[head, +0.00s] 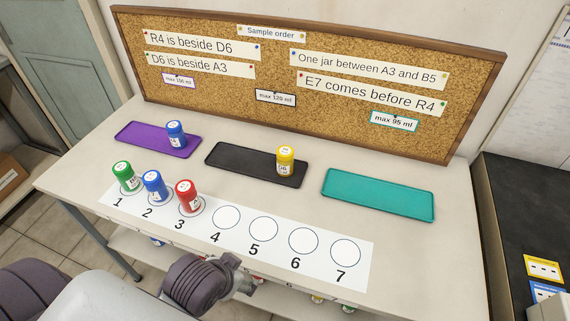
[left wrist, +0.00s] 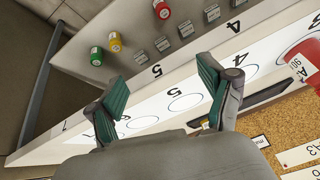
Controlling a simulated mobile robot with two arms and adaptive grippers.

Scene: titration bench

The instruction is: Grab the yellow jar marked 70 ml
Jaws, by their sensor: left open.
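A yellow jar (head: 285,161) marked D6 stands upright on the black tray (head: 229,165); its volume is too small to read. Another yellow jar (left wrist: 115,42) stands on the lower level under the bench, beside a green jar (left wrist: 96,56) and a red jar (left wrist: 162,9); its volume cannot be read either. My left gripper (head: 245,284) is at the bench's front edge, below spots 4 and 5. In the left wrist view its teal fingers (left wrist: 158,75) are spread, with nothing held between them. My right gripper is not in view.
A green jar (head: 126,177), blue jar (head: 155,186) and red jar (head: 188,197) stand on spots 1 to 3 of the white strip (head: 360,285); spots 4 to 7 are empty. Another blue jar (head: 176,134) stands on the purple tray (head: 140,139). The teal tray (head: 378,195) is empty.

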